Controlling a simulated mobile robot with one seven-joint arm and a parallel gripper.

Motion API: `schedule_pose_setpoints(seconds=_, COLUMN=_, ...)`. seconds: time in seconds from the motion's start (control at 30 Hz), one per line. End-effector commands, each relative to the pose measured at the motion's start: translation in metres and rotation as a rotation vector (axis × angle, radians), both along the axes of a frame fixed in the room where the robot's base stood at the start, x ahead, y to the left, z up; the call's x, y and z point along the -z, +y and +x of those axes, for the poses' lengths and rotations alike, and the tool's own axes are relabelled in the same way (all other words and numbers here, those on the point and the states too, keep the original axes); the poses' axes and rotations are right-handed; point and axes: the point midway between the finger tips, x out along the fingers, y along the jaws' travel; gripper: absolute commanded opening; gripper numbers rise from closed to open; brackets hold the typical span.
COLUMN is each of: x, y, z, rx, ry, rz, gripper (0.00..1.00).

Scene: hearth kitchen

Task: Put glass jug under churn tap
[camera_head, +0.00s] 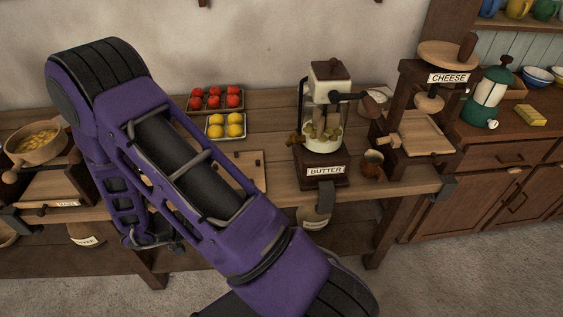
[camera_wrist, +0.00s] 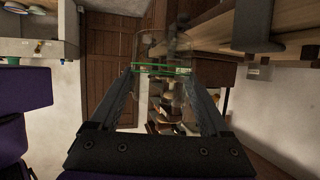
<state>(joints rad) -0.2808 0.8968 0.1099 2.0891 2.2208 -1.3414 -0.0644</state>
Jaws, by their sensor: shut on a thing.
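My gripper (camera_wrist: 160,80) shows in the wrist view, shut on the clear glass jug (camera_wrist: 165,52). The jug is see-through with thin green lines across it, and its outline is faint. In the head view the jug cannot be made out, and my purple arm fills the left and middle. The butter churn (camera_head: 326,115) stands on the wooden counter, with a glass body, a dark base and a BUTTER label.
Trays of red (camera_head: 216,99) and yellow (camera_head: 226,126) round items lie left of the churn. A small brown pot (camera_head: 373,164) stands right of it. The cheese press (camera_head: 446,90) is farther right. Metal brackets (camera_head: 447,188) stick out from the counter's front edge.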

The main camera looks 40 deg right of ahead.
Motion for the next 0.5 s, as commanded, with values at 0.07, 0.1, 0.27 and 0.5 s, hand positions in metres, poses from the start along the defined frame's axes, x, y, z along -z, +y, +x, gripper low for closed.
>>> schedule_pose_setpoints(seconds=0.07, x=0.000, y=-0.021, z=0.010, rx=0.005, ry=-0.002, rz=-0.002, gripper=0.15)
schedule_pose_setpoints(seconds=0.1, x=0.000, y=-0.031, z=0.015, rx=0.006, ry=-0.001, rz=-0.001, gripper=0.15)
schedule_pose_setpoints(seconds=0.27, x=0.000, y=-0.069, z=0.035, rx=0.005, ry=-0.002, rz=-0.002, gripper=0.15)
schedule_pose_setpoints(seconds=0.5, x=0.000, y=-0.127, z=0.065, rx=0.004, ry=-0.002, rz=-0.002, gripper=0.15)
